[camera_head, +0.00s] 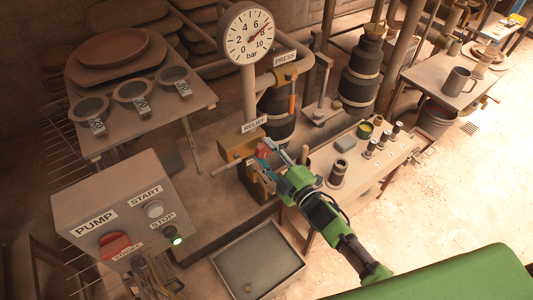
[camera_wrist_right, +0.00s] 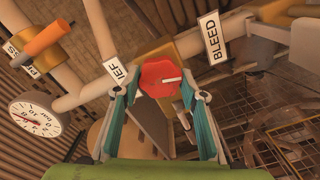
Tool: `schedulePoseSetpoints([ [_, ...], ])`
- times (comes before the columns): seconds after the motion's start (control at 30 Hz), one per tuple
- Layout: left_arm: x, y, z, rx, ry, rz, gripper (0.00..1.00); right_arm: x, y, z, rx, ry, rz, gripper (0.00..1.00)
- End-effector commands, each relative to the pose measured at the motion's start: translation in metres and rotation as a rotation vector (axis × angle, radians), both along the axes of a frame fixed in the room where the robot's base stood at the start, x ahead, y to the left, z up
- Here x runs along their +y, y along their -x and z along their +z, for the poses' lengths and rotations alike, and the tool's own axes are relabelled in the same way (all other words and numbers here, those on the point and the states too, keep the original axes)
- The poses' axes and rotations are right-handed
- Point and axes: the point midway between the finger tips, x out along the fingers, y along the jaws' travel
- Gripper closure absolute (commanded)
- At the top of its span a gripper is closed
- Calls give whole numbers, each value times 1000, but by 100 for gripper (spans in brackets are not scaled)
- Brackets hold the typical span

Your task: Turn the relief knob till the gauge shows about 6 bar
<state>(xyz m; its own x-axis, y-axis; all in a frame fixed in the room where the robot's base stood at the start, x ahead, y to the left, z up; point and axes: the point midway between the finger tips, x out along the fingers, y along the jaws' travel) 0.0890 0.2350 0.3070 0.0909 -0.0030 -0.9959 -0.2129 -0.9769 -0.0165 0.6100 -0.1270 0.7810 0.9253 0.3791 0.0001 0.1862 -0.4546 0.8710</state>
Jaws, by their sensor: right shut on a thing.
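The red relief knob (camera_wrist_right: 160,78), many-sided with a white pointer line, sits in the middle of the right wrist view. The line points to the right there. In the head view the knob (camera_head: 263,150) shows small beside the RELIEF label (camera_head: 254,125). My right gripper (camera_wrist_right: 160,92) is shut on the knob, one teal finger on each side. The round white gauge (camera_head: 249,36) stands on a post above. Its red needle points up and right, seemingly between 6 and 8 bar. The gauge also shows tilted in the wrist view (camera_wrist_right: 36,118). My left gripper is not in view.
A pump box (camera_head: 135,215) with a red switch and a lit green stop light stands at front left. An orange handle (camera_wrist_right: 48,38) and BLEED label (camera_wrist_right: 211,38) are near the knob. A tray (camera_head: 298,262) lies below; a bench (camera_head: 355,186) with small parts stands right.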

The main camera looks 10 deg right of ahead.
Motion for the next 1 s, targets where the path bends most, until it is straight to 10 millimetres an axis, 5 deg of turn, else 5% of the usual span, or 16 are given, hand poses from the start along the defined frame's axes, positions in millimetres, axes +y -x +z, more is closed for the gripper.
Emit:
schedulePoseSetpoints([
  [0.83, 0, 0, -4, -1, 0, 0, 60, 1, 0, -1, -51, 126, 0, 83],
  [0.87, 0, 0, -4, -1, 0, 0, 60, 1, 0, -1, -51, 126, 0, 56],
  [0.9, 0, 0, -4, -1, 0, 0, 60, 1, 0, -1, -51, 126, 0, 46],
  [1.0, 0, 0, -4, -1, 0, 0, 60, 0, 0, -1, -50, 125, 0, 44],
])
